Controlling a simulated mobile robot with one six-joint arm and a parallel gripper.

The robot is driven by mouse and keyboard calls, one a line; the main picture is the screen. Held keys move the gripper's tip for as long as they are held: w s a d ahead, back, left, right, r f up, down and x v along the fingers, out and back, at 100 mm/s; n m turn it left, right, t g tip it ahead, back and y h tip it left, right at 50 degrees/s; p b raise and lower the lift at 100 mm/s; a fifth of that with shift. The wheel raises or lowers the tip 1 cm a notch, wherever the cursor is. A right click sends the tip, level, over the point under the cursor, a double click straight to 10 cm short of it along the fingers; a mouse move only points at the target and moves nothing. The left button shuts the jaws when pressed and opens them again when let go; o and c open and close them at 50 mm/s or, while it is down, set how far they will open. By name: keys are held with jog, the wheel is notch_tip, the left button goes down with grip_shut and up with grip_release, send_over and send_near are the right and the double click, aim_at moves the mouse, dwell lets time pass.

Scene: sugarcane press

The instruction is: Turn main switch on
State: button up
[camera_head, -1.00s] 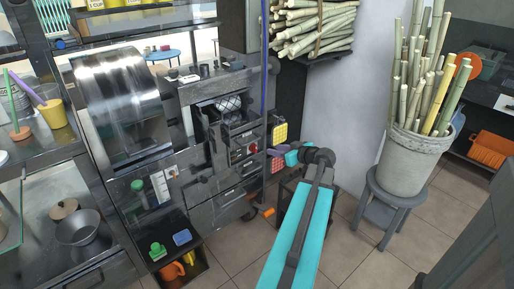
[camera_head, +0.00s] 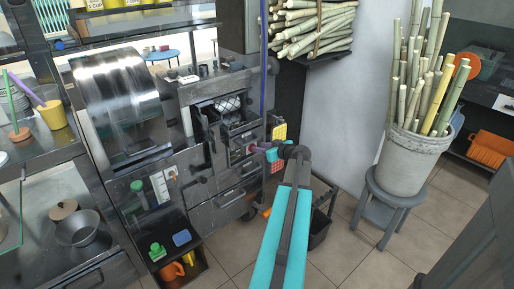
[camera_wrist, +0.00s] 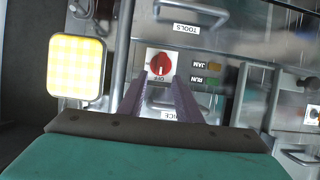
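The main switch (camera_wrist: 160,65) is a red rotary knob on a white plate marked OFF, upside down in the wrist view, on the press's metal front panel. My gripper (camera_wrist: 159,77) has two purple fingers, apart and empty, pointing at this panel. The fingertips are near the lower left and lower right of the knob in the picture. I cannot tell whether they touch it. In the head view my gripper (camera_head: 257,150) is close to the front of the press (camera_head: 205,140), and my arm's end hides part of the panel there.
A lit yellow lamp panel (camera_wrist: 76,66) stands beside the switch. JAM and RUN indicators (camera_wrist: 198,73) and a drawer handle (camera_wrist: 190,12) are close by. A bucket of cane (camera_head: 404,160) stands on a stool at right. The floor between is mostly clear.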

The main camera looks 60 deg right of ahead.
jog(key=shift+x, duration=1.65)
grip_shut()
